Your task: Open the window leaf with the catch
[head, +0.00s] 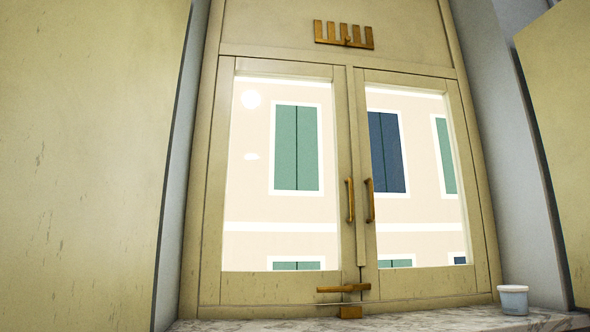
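The window has a left leaf (228,287) and a right leaf (435,280), both pale yellow frames around panes, and both look shut. A brass catch (343,288) lies level across the bottom where the leaves meet, with a small brass block (349,312) just below it. An upright brass handle (350,200) is on the left leaf's inner edge, and another handle (369,200) is on the right leaf's inner edge. My gripper is not in view.
A marble sill (430,321) runs below the window. A small pale blue tub with a white lid (514,300) stands on it at the right. Yellow panels flank the window at left (85,160) and right (562,130). A brass comb-shaped fitting (343,35) is above the leaves.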

